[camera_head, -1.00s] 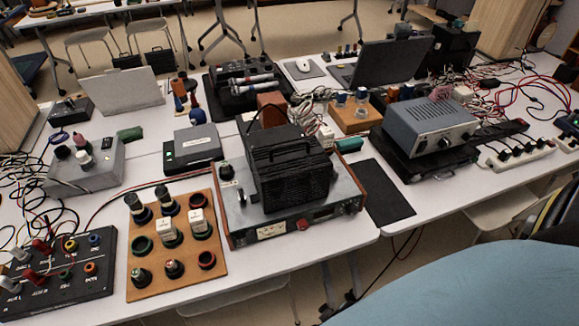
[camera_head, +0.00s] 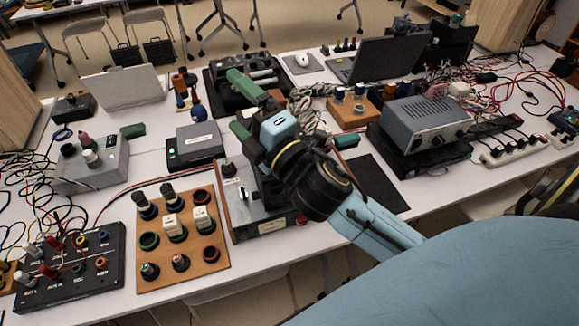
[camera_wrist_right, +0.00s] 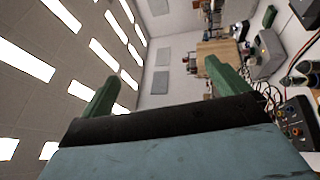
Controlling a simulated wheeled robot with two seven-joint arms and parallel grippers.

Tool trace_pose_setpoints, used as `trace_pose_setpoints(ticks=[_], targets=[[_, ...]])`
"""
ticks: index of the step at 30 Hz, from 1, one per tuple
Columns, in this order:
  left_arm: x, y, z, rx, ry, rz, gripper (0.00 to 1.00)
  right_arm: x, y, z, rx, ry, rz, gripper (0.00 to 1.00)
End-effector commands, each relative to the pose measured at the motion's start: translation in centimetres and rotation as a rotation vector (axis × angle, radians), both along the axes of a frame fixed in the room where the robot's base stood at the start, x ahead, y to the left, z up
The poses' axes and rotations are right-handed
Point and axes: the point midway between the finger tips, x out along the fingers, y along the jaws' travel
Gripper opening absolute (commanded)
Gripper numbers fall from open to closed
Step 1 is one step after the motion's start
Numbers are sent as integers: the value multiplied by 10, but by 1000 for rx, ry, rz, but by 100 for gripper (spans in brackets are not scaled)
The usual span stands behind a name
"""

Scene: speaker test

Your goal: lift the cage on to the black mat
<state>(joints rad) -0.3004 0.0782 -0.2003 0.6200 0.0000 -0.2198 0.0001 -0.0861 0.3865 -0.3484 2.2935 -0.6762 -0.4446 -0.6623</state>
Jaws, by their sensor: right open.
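The cage (camera_head: 268,190), a black ribbed box, sits on the grey bench device (camera_head: 240,222). My right arm hides most of it in the head view. The black mat (camera_head: 380,187) lies flat on the white table to the right of the device, partly behind my arm, and its visible part is bare. My right gripper (camera_head: 236,102) is above and slightly beyond the cage, with its green fingers apart and pointing left. In the right wrist view the fingers (camera_wrist_right: 160,85) are apart with nothing between them. My left gripper is not in view.
A wooden knob board (camera_head: 180,280) stands left of the device, and a grey box with a white label (camera_head: 195,146) behind it. A grey power supply (camera_head: 425,122) stands beyond the mat at the right. Loose cables (camera_head: 318,105) lie behind the cage.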

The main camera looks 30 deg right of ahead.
Motion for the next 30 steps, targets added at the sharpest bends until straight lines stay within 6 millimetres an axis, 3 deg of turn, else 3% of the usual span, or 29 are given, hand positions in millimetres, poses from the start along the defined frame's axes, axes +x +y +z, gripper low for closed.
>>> trace_pose_setpoints(ticks=[1, 3, 6, 8, 11, 14, 17, 20, 21, 25, 30], targets=[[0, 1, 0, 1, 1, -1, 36, 0, 18, 29, -160, -156, 59, 100], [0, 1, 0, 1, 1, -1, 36, -8, 47, 58, -391, -372, 135, 100], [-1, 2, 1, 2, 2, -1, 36, -29, 87, 80, -728, -679, 230, 100], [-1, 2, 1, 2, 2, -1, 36, -42, 108, 81, -930, -859, 286, 100], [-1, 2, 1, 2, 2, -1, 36, -62, 132, 65, -1271, -1158, 381, 100], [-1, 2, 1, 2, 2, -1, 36, -72, 139, 34, -1605, -1439, 490, 100], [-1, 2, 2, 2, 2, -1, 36, -70, 123, -5, -1931, -1699, 637, 100], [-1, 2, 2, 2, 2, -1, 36, -55, 85, -39, -2237, -1917, 845, 100], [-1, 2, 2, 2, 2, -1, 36, -48, 65, -50, 2234, 1894, -904, 100], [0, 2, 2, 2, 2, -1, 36, -24, -8, -64, 1918, 1558, -986, 100], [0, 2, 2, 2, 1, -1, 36, -9, -82, -56, 1656, 1281, -1100, 100]])
